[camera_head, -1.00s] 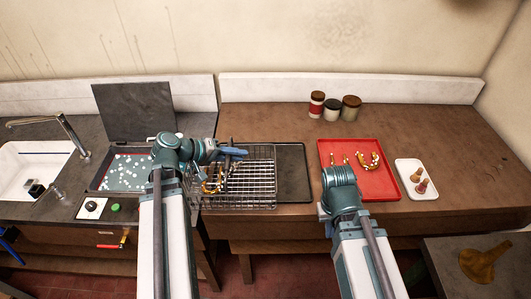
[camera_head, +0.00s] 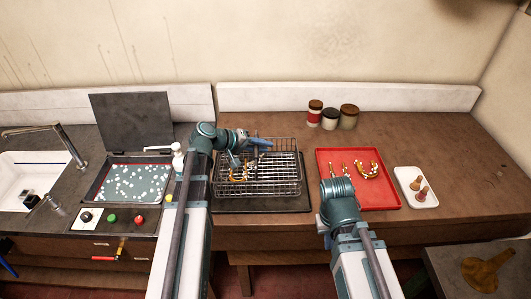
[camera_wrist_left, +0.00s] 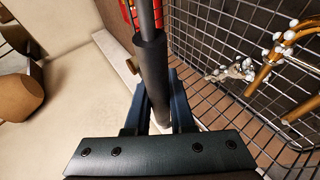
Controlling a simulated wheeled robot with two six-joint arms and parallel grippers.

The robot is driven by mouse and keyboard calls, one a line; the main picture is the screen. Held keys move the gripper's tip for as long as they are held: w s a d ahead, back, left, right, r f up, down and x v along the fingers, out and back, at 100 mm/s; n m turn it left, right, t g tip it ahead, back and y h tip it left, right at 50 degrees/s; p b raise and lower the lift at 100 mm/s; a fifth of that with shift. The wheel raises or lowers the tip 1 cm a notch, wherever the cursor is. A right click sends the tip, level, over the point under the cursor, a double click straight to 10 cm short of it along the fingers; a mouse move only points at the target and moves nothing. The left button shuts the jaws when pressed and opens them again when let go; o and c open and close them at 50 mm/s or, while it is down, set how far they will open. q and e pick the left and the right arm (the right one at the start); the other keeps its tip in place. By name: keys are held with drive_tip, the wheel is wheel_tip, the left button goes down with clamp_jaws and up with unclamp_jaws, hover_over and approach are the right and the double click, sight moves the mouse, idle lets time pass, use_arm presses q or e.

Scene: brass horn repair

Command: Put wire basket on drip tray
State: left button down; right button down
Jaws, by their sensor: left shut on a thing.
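The wire basket (camera_head: 287,187) holds brass parts (camera_head: 236,166) and is over the dark drip tray (camera_head: 262,208), whose front edge shows below it. I cannot tell whether the basket touches the tray. My left gripper (camera_head: 258,141) is at the basket's far side. In the left wrist view its fingers (camera_wrist_left: 158,112) are shut on the basket's dark cylindrical handle (camera_wrist_left: 151,75), with the wire mesh (camera_wrist_left: 215,60) and brass parts (camera_wrist_left: 285,55) to the right. My right gripper (camera_head: 323,224) is near the table's front edge, left of the red tray; its fingers are mostly hidden by its wrist.
The red tray (camera_head: 385,200) with brass pieces lies right of the basket, and a white dish (camera_head: 430,202) beyond it. Several jars (camera_head: 330,119) stand behind. An open-lidded tank (camera_head: 103,193) with white-dotted liquid is at left, with a sink (camera_head: 15,170) beyond.

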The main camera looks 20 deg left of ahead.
sight(266, 166)
use_arm(q)
drive_tip(key=f+b, duration=0.2)
drive_tip(key=w+f+b, duration=0.1)
drive_tip(key=shift+d+f+b, duration=0.3)
idle(0.3)
drive_tip(key=shift+f, duration=0.15)
drive_tip(key=c, duration=0.8)
unclamp_jaws()
drive_tip(key=shift+o, duration=0.2)
